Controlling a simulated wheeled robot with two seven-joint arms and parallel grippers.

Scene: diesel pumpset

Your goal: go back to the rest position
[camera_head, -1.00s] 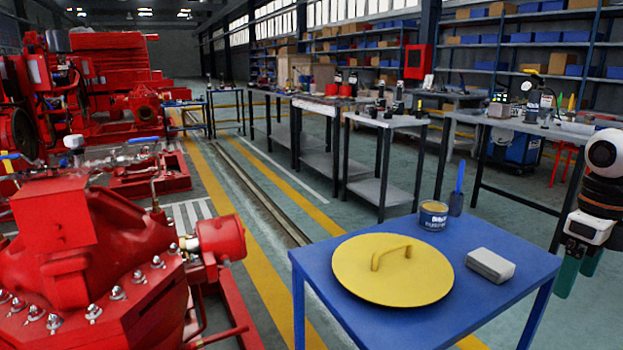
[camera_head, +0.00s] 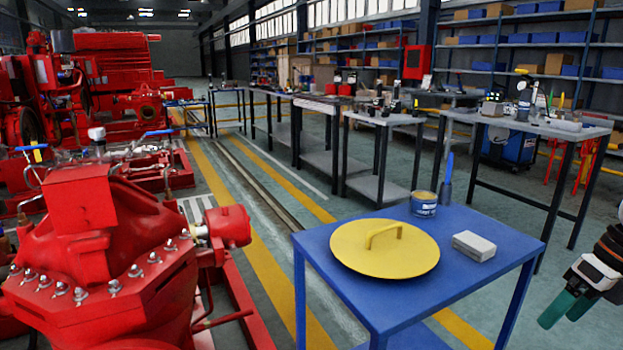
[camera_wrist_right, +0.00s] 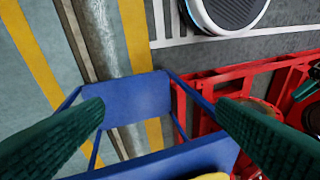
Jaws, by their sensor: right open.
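My right gripper (camera_head: 566,308) is at the right edge of the head view, to the right of the blue table (camera_head: 470,270) and apart from it. Its green fingers point down and left. In the right wrist view its two fingers (camera_wrist_right: 160,110) stand wide apart with nothing between them.
A red pump casing (camera_head: 95,260) stands at left. Workbenches (camera_head: 385,119) stand behind; striped floor lies between.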

